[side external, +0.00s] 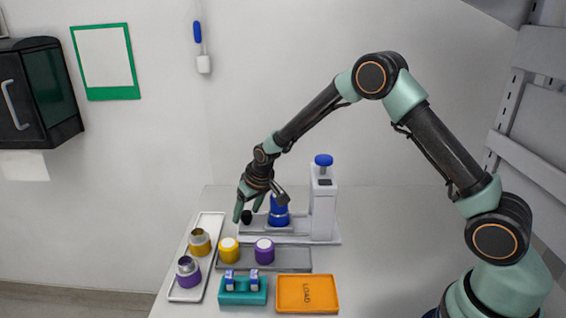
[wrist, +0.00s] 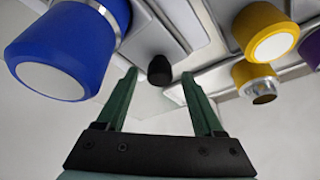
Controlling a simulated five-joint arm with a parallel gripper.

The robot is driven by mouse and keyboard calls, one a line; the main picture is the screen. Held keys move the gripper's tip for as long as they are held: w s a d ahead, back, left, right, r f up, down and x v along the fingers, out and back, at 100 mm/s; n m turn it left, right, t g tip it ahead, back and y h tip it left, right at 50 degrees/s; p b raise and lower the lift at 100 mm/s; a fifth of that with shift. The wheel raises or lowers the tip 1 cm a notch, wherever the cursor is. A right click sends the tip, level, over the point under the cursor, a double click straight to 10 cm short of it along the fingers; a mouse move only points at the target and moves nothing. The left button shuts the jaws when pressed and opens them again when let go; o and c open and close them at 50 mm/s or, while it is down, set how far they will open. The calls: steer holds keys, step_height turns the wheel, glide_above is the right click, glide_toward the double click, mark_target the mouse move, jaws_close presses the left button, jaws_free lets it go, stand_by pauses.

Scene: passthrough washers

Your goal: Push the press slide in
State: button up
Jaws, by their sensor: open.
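The press (side external: 323,205) is a white column with a blue knob on top, standing on a pale base. Its slide (side external: 258,226) has a black knob (side external: 246,217) at the left end. A blue part with a white face (wrist: 60,55) stands on the slide, below the press head; it also shows in the side view (side external: 279,214). My gripper (side external: 247,212) is open and low at the knob end. In the wrist view, the black knob (wrist: 160,70) appears between the tips of my gripper's (wrist: 158,78) green fingers. Contact cannot be told.
A white tray (side external: 209,225) at left holds yellow and purple parts with metal tops. A grey tray (side external: 297,260) holds a yellow and a purple part. In front are a teal holder (side external: 243,295) with two small blue-and-white pieces and an orange LOAD tray (side external: 308,295).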

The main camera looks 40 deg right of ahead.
jaws_close()
steer(key=shift+a, duration=0.1)
stand_by(1.3)
